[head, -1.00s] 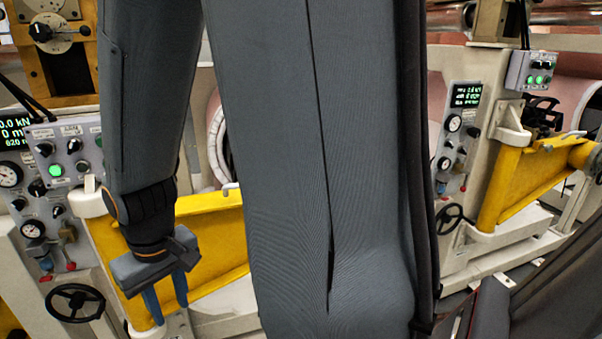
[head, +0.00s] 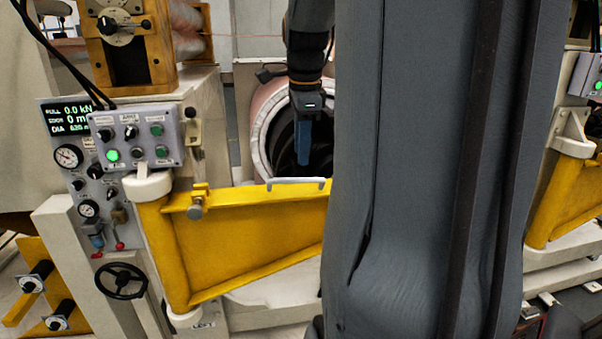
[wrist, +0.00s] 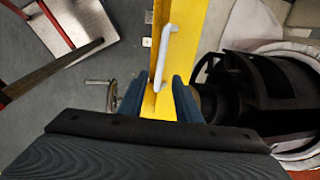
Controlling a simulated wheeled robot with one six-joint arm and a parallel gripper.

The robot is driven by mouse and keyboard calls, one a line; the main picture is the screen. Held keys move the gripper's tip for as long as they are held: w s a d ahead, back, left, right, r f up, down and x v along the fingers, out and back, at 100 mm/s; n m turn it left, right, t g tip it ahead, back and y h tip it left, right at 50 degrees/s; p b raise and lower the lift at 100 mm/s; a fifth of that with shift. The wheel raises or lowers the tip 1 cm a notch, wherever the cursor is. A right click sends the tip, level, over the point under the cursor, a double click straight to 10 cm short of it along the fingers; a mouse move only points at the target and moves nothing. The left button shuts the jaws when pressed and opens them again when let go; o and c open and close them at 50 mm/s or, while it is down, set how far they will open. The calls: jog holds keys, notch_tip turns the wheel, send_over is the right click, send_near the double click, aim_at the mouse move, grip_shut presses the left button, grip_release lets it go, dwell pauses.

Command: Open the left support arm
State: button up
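The left support arm (head: 250,235) is a yellow beam hinged at its left end on a white post in the head view. My gripper (head: 303,160) points down above the handle in the head view. In the wrist view my gripper (wrist: 157,98) is open and empty, its blue fingers on either side of the beam, with the handle ahead between them.
A control box (head: 135,138) with a lit green button and a black handwheel (head: 121,281) are at the left. A large roll with a dark core (head: 270,130) is behind the beam; the dark core (wrist: 262,85) is right of the fingers in the wrist view.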

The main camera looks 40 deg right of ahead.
aim_at(301, 179)
jog(key=f, duration=0.2)
jog(key=w+f+p, duration=0.1)
jog(key=f, duration=0.2)
jog(key=d+f, duration=0.1)
jog(key=f, duration=0.1)
jog(key=shift+w+f+p, duration=0.15)
jog(key=shift+f+p, duration=0.05)
jog(key=shift+p, duration=0.15)
grip_shut()
jog(key=shift+a, duration=0.1)
